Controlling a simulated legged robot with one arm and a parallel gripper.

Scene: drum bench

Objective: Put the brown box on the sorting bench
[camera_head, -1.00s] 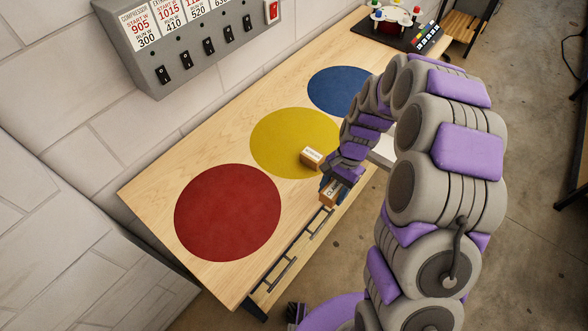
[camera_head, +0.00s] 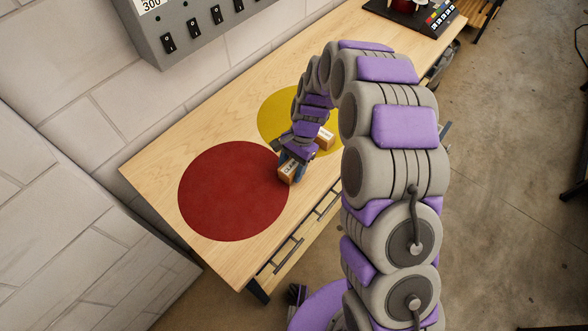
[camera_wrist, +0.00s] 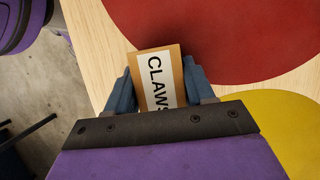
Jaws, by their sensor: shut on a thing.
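A brown box with a white label reading "CLAWS" (camera_head: 290,168) is held in my gripper (camera_head: 281,160), by the right edge of the red circle on the sorting bench (camera_head: 150,165). In the wrist view the box (camera_wrist: 157,75) sits between the two blue-grey fingers, which are shut on it. The box appears above or at the bench top; I cannot tell whether it touches. A second brown box (camera_head: 325,138) stands on the yellow circle, just behind and right of my gripper.
The red circle (camera_head: 230,195) is bare. The yellow circle (camera_head: 275,110) is partly hidden by my arm. A switch panel (camera_head: 195,30) hangs on the wall behind the bench. Drawer handles (camera_head: 285,255) line the front. A black tray with coloured buttons (camera_head: 425,15) is at the far end.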

